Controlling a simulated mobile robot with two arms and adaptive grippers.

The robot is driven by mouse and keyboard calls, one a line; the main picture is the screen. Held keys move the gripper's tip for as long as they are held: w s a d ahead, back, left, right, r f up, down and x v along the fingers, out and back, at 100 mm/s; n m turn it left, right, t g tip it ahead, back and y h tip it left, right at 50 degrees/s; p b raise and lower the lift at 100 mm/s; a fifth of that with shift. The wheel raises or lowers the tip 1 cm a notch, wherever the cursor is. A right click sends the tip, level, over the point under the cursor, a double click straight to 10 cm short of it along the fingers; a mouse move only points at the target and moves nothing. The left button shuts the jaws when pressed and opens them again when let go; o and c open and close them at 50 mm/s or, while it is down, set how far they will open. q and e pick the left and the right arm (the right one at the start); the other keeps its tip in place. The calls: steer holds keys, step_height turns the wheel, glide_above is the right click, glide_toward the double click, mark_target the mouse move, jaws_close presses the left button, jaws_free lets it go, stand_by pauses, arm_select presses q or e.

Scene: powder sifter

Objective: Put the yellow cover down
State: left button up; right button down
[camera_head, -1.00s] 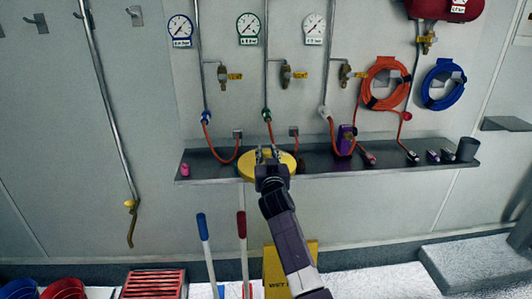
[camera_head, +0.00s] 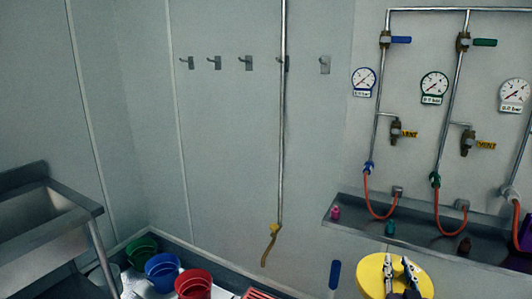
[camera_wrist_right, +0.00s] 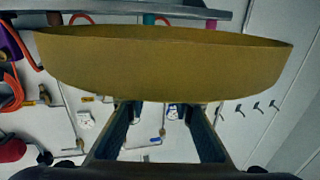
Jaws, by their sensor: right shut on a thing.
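The yellow cover (camera_head: 372,276) is a round, shallow disc. My right gripper (camera_head: 400,268) is shut on it, with the fingers over its top in the head view. In the right wrist view the cover (camera_wrist_right: 165,62) spans most of the picture above the two fingers (camera_wrist_right: 165,112), its curved side facing the camera. In the head view the cover appears below and in front of the steel shelf (camera_head: 420,238), apart from it. The cover's lower edge is cut off by the frame. My left gripper is not in view.
The shelf carries a pink item (camera_head: 336,213), a teal item (camera_head: 390,228) and a brown item (camera_head: 465,245). Green (camera_head: 142,249), blue (camera_head: 163,270) and red (camera_head: 194,284) buckets stand on the floor. A steel sink (camera_head: 45,225) is at the left.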

mark_target(379, 296)
steer(key=s+a+y, duration=0.1)
steer(key=s+a, duration=0.1)
steer(key=s+a+n+y, duration=0.1)
steer(key=s+a, duration=0.5)
steer(key=shift+f+n+y, duration=0.3)
steer(key=shift+n+y, duration=0.1)
steer(key=s+a+r+n+y, duration=0.1)
steer(key=s+a+r+y, duration=0.1)
steer(key=s+a, duration=0.4)
steer(key=s+r, duration=0.1)
steer(key=s, duration=0.2)
steer(key=shift+a+t, duration=0.3)
